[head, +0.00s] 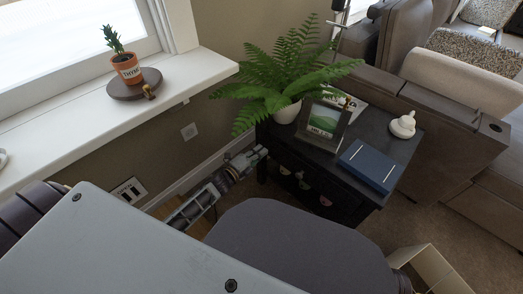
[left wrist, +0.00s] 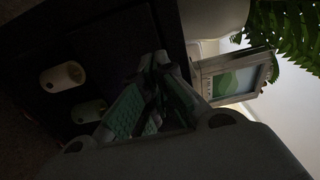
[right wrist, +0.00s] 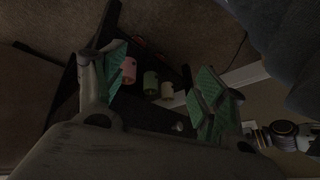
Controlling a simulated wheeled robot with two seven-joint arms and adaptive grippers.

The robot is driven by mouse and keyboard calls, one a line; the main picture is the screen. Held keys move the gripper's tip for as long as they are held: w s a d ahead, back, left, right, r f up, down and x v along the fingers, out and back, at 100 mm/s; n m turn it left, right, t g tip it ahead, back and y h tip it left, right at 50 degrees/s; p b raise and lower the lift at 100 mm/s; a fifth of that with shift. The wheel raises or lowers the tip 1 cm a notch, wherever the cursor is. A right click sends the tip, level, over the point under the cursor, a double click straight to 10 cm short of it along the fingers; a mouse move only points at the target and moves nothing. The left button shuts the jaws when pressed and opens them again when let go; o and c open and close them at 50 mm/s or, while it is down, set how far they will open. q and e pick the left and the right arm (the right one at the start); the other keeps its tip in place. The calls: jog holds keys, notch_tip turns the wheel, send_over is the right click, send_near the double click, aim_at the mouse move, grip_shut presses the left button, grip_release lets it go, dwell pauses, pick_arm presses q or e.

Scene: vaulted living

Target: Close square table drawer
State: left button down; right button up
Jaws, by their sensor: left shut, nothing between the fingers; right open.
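The dark square table (head: 400,150) stands at the centre right of the head view. Below its top, on the side facing me, is a dark space with several small coloured items (head: 325,201); I cannot clearly tell how far the drawer is out. My left gripper (head: 262,152) is shut and empty at the table's left side, near the wall.
On the table are a fern (head: 285,75), a picture frame (head: 323,124), a blue book (head: 370,166) and a white ornament (head: 403,124). A sofa (head: 450,125) stands close on the right. The wall and window sill (head: 190,82) bound the left. An open box (head: 430,268) lies at lower right.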

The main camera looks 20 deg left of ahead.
pick_arm(q)
jog(key=p+v, duration=0.2)
jog(key=v, duration=0.6)
jog(key=shift+s, duration=0.3)
pick_arm(e)
jog(key=shift+g+h, duration=0.4)
jog(key=shift+h, duration=0.1)
jog(key=v, duration=0.3)
jog(key=w+v, duration=0.1)
jog(key=v, duration=0.1)
jog(key=shift+d+r, duration=0.25)
jog(key=shift+r, duration=0.3)
pick_arm(q)
jog(key=shift+a+r, duration=0.1)
jog(key=shift+a, duration=0.05)
